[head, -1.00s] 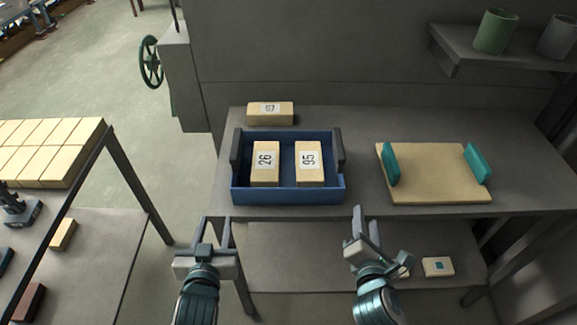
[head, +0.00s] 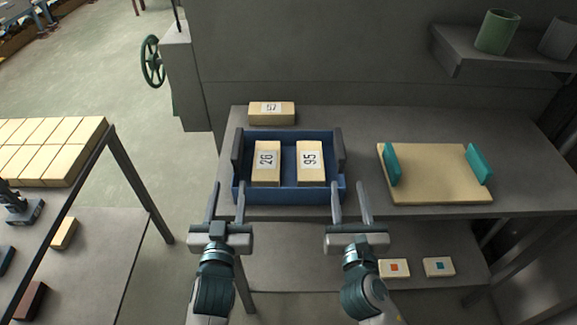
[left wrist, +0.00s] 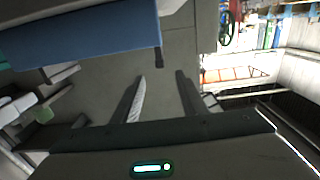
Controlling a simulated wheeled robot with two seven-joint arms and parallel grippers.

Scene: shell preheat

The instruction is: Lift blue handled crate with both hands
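The blue crate (head: 290,193) stands on the grey table, with a dark handle on its left side (head: 237,151) and another on its right side (head: 339,150). Two tan blocks marked 26 (head: 266,163) and 95 (head: 311,163) lie inside it. My left gripper (head: 227,202) is open and empty at the crate's front left corner. My right gripper (head: 350,200) is open and empty at its front right corner. In the left wrist view the crate's blue wall (left wrist: 90,35) shows at upper left, beside the open left fingers (left wrist: 160,98). I cannot tell whether any finger touches the crate.
A tan block marked 57 (head: 271,113) lies behind the crate. A tan board with teal handles (head: 435,185) lies to the right. Small blocks (head: 394,267) lie on the lower shelf. A rack with tan blocks (head: 45,150) stands at left.

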